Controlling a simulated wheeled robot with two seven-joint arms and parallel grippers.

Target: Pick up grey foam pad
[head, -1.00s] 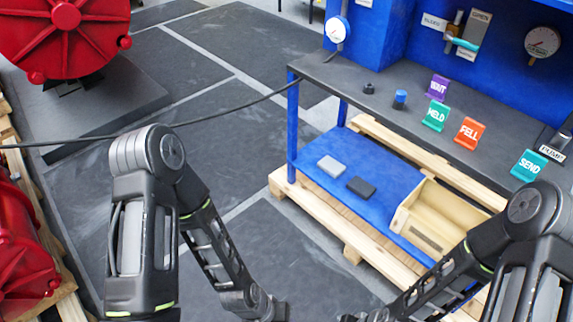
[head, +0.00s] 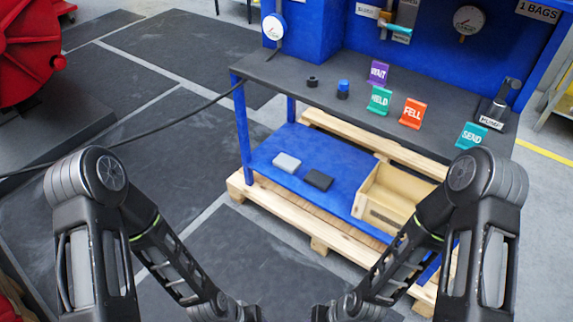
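The grey foam pad (head: 287,162) is a small light-grey block. It lies flat on the blue lower shelf (head: 262,157) of the workbench, left of a similar dark block (head: 318,180). Both of my arms come in from the bottom of the head view, and both are well short of the shelf and apart from the pad. My gripper fingers are below the frame edge, so whether they are open or shut does not show.
A wooden box (head: 395,195) stands on the shelf right of the dark block. The dark bench top (head: 345,104) overhangs the shelf and carries a blue-capped item and several signs. A wooden pallet (head: 285,215) lies under the bench. A black cable (head: 190,113) runs to the bench's left end.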

